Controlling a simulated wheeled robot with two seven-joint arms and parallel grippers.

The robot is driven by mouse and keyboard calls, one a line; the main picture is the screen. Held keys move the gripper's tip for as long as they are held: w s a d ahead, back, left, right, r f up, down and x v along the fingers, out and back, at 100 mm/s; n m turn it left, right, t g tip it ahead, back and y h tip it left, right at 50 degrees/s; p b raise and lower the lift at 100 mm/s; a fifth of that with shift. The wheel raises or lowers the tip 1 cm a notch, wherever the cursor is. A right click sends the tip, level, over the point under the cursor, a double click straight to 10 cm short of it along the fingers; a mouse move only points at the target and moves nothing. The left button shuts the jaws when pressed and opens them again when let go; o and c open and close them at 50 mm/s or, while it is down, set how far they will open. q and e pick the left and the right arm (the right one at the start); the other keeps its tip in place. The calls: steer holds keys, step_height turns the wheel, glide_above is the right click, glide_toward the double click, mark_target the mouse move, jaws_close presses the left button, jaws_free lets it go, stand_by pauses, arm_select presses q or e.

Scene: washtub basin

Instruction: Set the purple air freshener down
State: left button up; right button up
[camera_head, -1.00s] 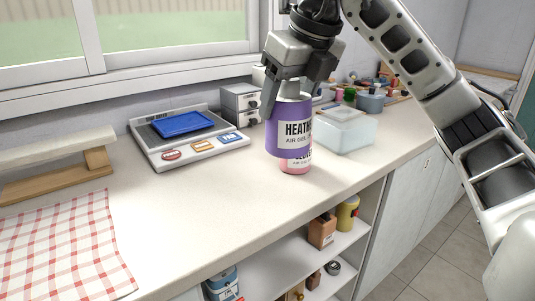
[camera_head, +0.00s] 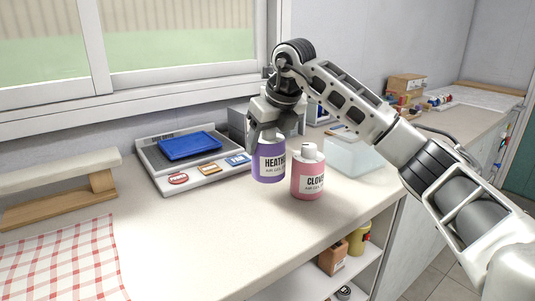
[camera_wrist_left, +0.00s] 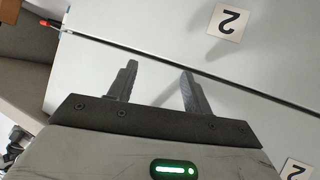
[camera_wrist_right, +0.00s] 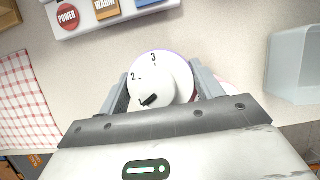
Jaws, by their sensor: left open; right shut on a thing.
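The purple air freshener (camera_head: 268,162) with a "HEATH" label is upright in my right gripper (camera_head: 272,132), over the counter behind and left of the pink air freshener. I cannot tell whether its base touches the counter. In the right wrist view my right gripper (camera_wrist_right: 162,92) is shut around its white dial cap (camera_wrist_right: 158,85). The pink air freshener (camera_head: 308,176) with a "CLOV" label stands upright on the counter (camera_head: 220,215). My left gripper (camera_wrist_left: 158,85) shows only in the left wrist view, open and empty, away from the counter items.
A scale-like device (camera_head: 195,173) with a blue tray (camera_head: 190,145) stands left of the purple air freshener. A clear container (camera_head: 352,155) is at its right. A checked cloth (camera_head: 60,260) and a wooden stand (camera_head: 60,195) lie at the left. The front middle counter is clear.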

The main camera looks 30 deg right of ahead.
steer(key=shift+w+f, duration=0.2)
steer(key=shift+w+d+f, duration=0.1)
steer(key=shift+w+f, duration=0.1)
steer(key=shift+f, duration=1.6)
steer(key=o, duration=1.1)
steer(key=shift+f, duration=0.15)
